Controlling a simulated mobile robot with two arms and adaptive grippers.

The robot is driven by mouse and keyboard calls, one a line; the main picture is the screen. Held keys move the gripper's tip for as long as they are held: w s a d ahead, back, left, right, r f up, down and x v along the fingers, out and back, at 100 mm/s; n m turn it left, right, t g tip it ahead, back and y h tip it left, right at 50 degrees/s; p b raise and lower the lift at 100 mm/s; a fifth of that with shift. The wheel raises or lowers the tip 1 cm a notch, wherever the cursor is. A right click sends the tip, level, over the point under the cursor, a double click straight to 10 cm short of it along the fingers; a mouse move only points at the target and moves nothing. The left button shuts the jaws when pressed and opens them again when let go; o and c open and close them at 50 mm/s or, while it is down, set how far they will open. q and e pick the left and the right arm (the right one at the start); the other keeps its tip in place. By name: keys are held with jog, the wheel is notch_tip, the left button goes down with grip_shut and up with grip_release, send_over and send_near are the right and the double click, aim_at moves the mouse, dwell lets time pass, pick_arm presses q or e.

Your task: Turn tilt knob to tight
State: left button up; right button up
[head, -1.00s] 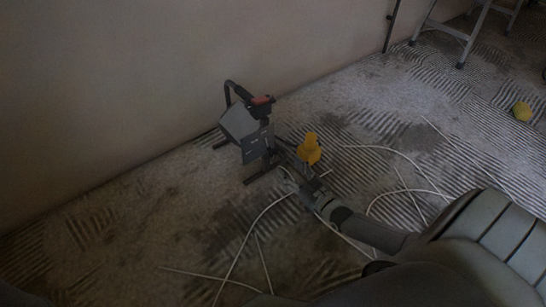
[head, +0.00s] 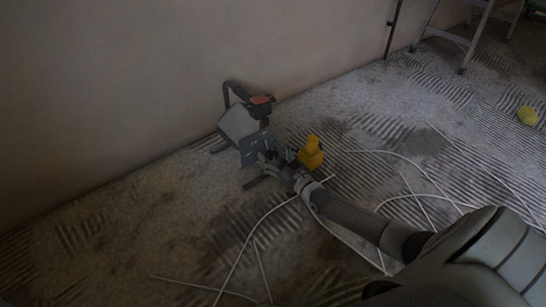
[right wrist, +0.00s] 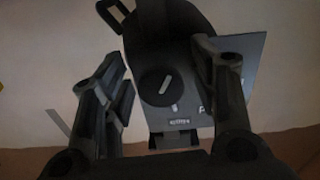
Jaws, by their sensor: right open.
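The grey work lamp or machine (head: 238,124) with a dark curved handle and a red-orange part stands on the floor against the wall. In the right wrist view its grey side plate (right wrist: 243,62) carries a round black tilt knob (right wrist: 159,87) with a pale pointer line. A small pale mark sits just below the knob, with a small label under it. My right gripper (head: 270,158) is close to the plate in the head view. In the right wrist view the gripper (right wrist: 168,98) is open, its fingers either side of the knob with gaps, not visibly touching it. My left gripper is not in view.
A yellow object (head: 311,154) stands just right of my right gripper. Pale cables (head: 262,217) lie loosely on the ridged floor. The floor at left is clear.

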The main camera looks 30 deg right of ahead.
jog(key=c, duration=1.1)
jog(key=shift+o, duration=0.2)
